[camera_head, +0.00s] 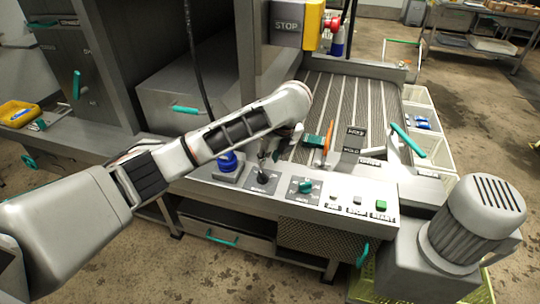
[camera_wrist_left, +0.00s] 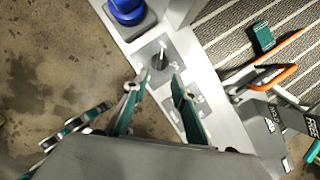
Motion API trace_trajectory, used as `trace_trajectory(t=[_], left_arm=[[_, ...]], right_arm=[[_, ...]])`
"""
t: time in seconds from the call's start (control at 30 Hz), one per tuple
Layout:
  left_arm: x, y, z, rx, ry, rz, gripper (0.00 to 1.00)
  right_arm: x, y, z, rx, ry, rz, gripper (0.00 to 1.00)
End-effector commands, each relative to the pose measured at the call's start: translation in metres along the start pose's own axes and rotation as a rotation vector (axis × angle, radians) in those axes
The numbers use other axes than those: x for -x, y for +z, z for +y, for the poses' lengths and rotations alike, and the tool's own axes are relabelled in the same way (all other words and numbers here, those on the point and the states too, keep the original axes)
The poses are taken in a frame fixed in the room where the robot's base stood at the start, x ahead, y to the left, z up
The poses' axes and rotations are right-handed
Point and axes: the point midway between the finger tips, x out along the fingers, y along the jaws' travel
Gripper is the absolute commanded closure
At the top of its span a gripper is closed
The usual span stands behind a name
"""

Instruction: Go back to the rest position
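My left arm reaches from the left across the control panel (camera_head: 330,193) in the head view. My left gripper (camera_head: 279,145) hangs above the panel's back edge, partly hidden by my wrist. In the left wrist view its two green-padded fingers (camera_wrist_left: 156,95) are spread, with nothing held between them. A small dark lever (camera_wrist_left: 160,57) on a grey plate lies beyond the fingertips; it also shows in the head view (camera_head: 263,177). I cannot tell how far the fingers are from it. My right gripper is in neither view.
A blue knob (camera_head: 229,161) stands left of the lever, and a green rotary switch (camera_head: 305,187) right of it. A ribbed conveyor (camera_head: 345,100) lies behind, with an orange-handled tool (camera_wrist_left: 270,77). A yellow stop box (camera_head: 313,22) hangs above. A motor (camera_head: 475,215) stands at right.

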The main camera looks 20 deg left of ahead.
Motion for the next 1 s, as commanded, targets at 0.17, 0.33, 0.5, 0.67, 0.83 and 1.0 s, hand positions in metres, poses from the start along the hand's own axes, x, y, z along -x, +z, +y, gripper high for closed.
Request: trace_trajectory(t=[0.17,0.33,0.5,0.67,0.83,1.0], left_arm=[[0.015,0.000,0.000,-0.001,-0.001,-0.001,0.74],[0.017,0.000,0.000,-0.001,0.000,0.000,0.74],[0.017,0.000,0.000,-0.001,0.000,-0.001,0.74],[0.016,-0.001,0.000,0.000,-0.001,0.000,0.74],[0.004,-0.024,0.001,0.043,-0.031,0.029,0.74],[-0.022,-0.080,0.005,0.199,-0.115,0.107,0.74]], right_arm=[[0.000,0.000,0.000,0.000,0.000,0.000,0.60],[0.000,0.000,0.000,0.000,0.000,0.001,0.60],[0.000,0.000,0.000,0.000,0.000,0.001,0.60],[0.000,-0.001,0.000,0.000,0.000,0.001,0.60],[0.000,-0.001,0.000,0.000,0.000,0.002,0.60],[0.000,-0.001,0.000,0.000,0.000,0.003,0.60]])
